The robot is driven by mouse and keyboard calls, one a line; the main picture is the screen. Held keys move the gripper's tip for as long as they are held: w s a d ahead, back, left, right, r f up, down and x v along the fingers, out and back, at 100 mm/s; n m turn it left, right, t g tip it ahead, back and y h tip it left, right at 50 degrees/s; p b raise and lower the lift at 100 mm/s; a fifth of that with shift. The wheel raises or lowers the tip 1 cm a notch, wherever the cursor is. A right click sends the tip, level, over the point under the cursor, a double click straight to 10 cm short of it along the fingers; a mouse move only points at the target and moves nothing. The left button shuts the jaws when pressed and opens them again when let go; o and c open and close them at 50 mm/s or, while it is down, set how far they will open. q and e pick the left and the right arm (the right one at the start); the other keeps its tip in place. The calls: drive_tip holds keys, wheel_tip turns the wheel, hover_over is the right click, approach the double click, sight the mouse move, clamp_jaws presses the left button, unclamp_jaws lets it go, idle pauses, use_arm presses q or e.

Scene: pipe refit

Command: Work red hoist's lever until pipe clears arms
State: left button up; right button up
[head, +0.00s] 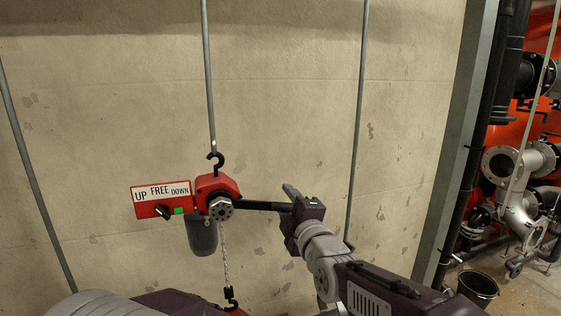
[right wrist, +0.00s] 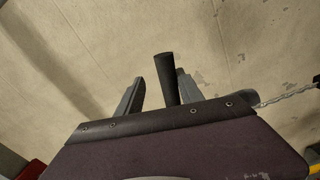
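The red hoist (head: 226,184) hangs from a black hook on a vertical rod against the wall. Its UP / FREE / DOWN plate (head: 160,191) has a black knob (head: 162,211) and a small green mark below the words; I cannot tell the setting. The dark lever (head: 262,205) points right, about level. My right gripper (head: 291,204) is at the lever's outer end. In the right wrist view the lever end (right wrist: 166,78) stands between the spread fingers (right wrist: 158,92), nearer the right one, with a gap on the left. The pipe and my left gripper are not in view.
A grey cylinder (head: 202,236) and a chain (head: 225,255) hang under the hoist, with a lower hook (head: 231,294) at the bottom edge. Rods run down the wall on both sides. Grey pipework (head: 515,190) and a black bucket (head: 478,286) stand at right.

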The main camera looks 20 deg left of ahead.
drive_tip(key=shift+n, duration=0.7)
wheel_tip(320, 180, up, 4)
drive_tip(key=p, duration=0.3)
drive_tip(key=shift+w+d+p, duration=0.1)
drive_tip(key=shift+p, duration=0.25)
